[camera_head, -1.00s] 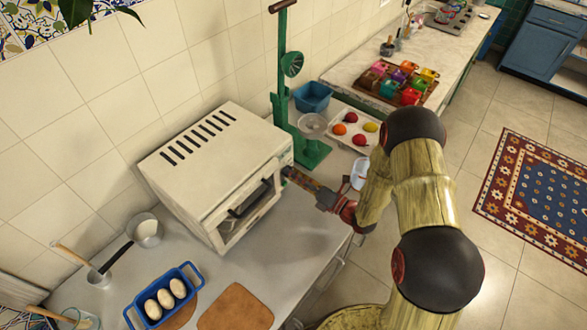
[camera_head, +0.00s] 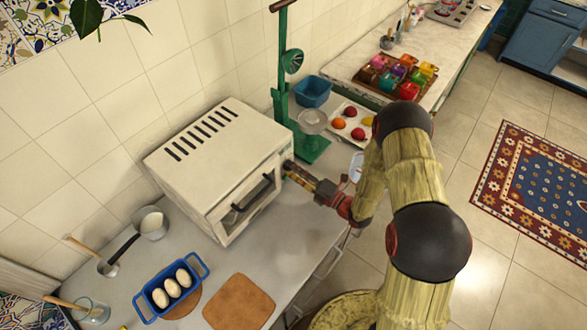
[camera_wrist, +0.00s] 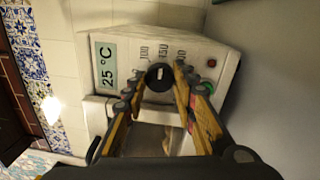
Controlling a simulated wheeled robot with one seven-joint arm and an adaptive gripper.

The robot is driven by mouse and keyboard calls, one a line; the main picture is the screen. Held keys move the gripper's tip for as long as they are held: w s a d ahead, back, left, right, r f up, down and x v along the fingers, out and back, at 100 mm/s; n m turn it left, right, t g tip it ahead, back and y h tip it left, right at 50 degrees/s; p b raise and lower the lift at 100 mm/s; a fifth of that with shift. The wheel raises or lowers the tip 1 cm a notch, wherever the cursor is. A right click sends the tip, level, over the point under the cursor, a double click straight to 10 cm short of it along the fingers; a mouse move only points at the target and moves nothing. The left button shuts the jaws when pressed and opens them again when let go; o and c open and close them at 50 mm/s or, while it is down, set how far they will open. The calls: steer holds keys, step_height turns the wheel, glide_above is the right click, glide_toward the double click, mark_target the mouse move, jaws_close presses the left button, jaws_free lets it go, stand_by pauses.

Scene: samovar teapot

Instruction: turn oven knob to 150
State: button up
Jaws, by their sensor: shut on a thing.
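The white toaster oven (camera_head: 215,160) stands on the counter against the tiled wall. The wrist view shows its front panel (camera_wrist: 210,58) sideways, with a display (camera_wrist: 106,66) reading 25 °C. The round black oven knob (camera_wrist: 160,77) has a pale mark and numbers beside it, including 100 and 150. The pointer's exact setting is too small to tell. My gripper (camera_wrist: 160,80) is shut on the knob, with one finger on each side. In the head view my gripper (camera_head: 291,169) meets the oven's right front, and the knob is hidden there.
A green stand (camera_head: 313,147) is close behind the gripper, beside a white tray (camera_head: 337,122) with several round fruits. A blue basket with eggs (camera_head: 150,305) and a brown board (camera_head: 239,303) lie in front of the oven.

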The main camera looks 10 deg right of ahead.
steer(key=o, duration=1.2)
steer(key=shift+c, duration=0.2)
steer(key=v, duration=1.2)
steer(key=shift+f, duration=0.1)
